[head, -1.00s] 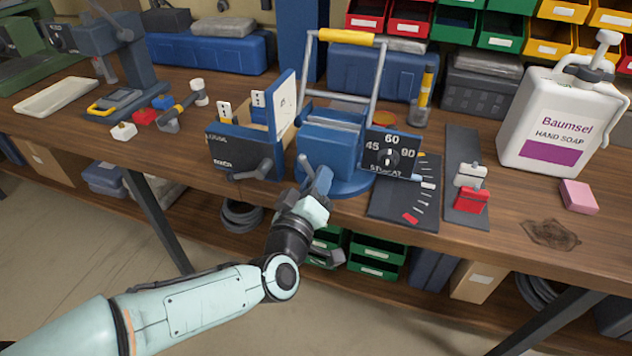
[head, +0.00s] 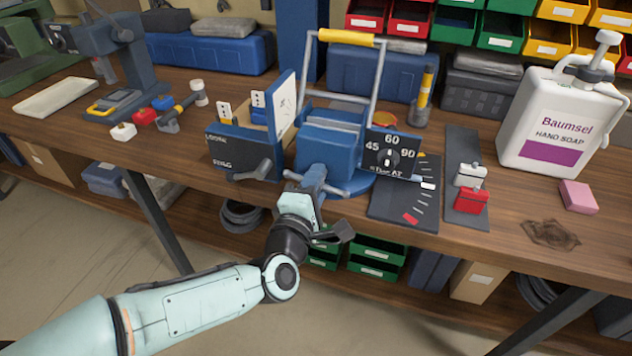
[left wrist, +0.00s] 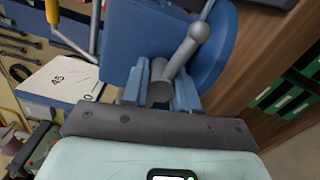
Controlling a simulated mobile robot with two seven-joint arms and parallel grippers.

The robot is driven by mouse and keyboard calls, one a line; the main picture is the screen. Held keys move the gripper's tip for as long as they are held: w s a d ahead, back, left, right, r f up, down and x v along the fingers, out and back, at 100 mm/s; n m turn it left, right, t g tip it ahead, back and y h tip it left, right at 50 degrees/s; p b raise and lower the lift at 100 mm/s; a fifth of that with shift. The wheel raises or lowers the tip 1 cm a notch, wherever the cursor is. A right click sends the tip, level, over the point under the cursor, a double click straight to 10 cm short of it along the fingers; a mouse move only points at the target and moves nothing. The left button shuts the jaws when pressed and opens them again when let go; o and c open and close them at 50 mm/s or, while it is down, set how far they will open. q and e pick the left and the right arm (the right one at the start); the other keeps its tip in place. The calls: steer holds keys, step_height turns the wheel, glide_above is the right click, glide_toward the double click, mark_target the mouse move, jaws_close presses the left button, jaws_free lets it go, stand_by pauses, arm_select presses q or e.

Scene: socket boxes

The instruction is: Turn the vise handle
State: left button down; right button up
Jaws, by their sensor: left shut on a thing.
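The blue vise (head: 330,147) stands on the workbench on a round blue base. Its grey handle (head: 334,189) is a bar with ball ends at the vise's front, lying nearly level in the head view. My left gripper (head: 313,178) reaches up from below and is shut on the handle at its middle. In the left wrist view the two blue-grey fingers (left wrist: 160,88) sit either side of the handle's grey hub (left wrist: 159,72). One handle arm with a ball end (left wrist: 198,32) sticks out up and right. My right gripper is not in view.
A dark lettered panel with a lever (head: 240,158) stands left of the vise, and an angle dial (head: 391,156) right of it. A dark scale plate (head: 400,203) and a soap bottle (head: 556,120) are farther right. The bench's front edge (head: 420,235) is close to my wrist.

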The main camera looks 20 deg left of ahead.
arm_select(q)
steer(key=shift+r+n, duration=0.15)
steer(key=shift+n, duration=1)
steer(key=shift+r+n, duration=0.1)
steer(key=shift+n, duration=1.05)
steer(key=c, duration=1)
jaws_free()
steer(key=shift+w, duration=0.1)
steer(key=shift+c, duration=0.2)
steer(key=shift+o, duration=0.9)
steer(key=shift+f, duration=0.1)
steer(key=s+p, duration=0.2)
steer(key=s, duration=1.1)
steer(key=shift+s+a, duration=0.2)
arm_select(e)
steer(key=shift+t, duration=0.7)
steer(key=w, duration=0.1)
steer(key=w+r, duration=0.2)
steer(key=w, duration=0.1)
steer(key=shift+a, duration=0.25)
